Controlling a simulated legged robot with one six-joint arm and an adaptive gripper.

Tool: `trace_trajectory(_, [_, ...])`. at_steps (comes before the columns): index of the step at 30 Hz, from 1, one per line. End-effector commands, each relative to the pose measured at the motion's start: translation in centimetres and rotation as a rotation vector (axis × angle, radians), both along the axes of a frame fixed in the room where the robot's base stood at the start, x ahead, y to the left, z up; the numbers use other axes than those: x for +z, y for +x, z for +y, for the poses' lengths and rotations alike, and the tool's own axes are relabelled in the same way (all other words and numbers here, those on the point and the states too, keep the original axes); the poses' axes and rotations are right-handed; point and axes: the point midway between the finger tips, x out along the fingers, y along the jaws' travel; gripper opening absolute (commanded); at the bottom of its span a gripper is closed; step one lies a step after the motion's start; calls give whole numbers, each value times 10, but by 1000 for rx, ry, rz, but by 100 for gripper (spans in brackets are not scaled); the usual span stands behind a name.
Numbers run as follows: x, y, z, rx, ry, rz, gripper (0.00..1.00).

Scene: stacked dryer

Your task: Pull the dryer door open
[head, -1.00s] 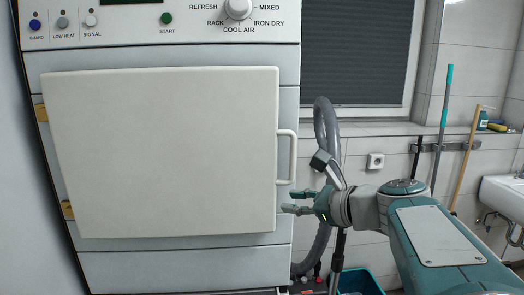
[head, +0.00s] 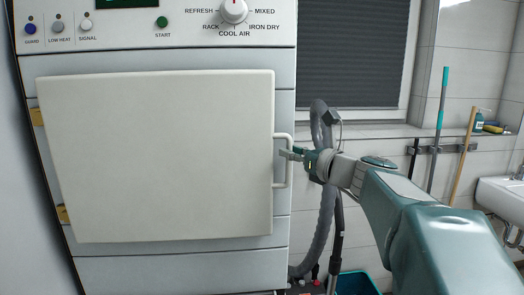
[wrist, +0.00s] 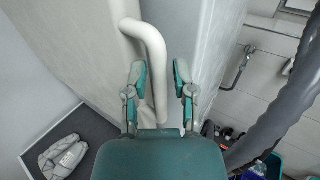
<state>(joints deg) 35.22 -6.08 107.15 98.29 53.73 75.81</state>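The white dryer door (head: 155,158) is a large panel on the dryer's front and looks shut, with hinges on its left. Its white bar handle (head: 290,165) stands out along the right edge. My gripper (head: 287,153) is at the upper middle of the handle, reaching in from the right. In the wrist view, my gripper (wrist: 159,75) is open, with one finger on each side of the handle (wrist: 155,48). Gaps show between the fingers and the bar, so I see no firm contact. The handle's lower end is partly hidden behind the gripper's body.
The control panel with its knob (head: 233,10) is above the door. A grey hose (head: 326,215) hangs just right of the dryer, close behind my gripper. A teal bin (head: 357,284) is low on the floor. A sink (head: 503,195) and leaning poles are at the right.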

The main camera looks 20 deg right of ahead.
Motion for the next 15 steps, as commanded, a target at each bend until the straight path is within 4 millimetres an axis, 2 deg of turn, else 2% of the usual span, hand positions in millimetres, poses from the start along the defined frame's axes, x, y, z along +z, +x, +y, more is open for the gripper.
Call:
trace_trajectory(3, [0, 8, 3, 1, -1, 0, 34])
trace_trajectory(11, [0, 10, 4, 0, -2, 0, 34])
trace_trajectory(12, [0, 10, 4, 0, -2, -1, 30])
trace_trajectory(14, [0, 10, 4, 0, -2, 0, 3])
trace_trajectory(15, [0, 10, 4, 0, -2, -1, 0])
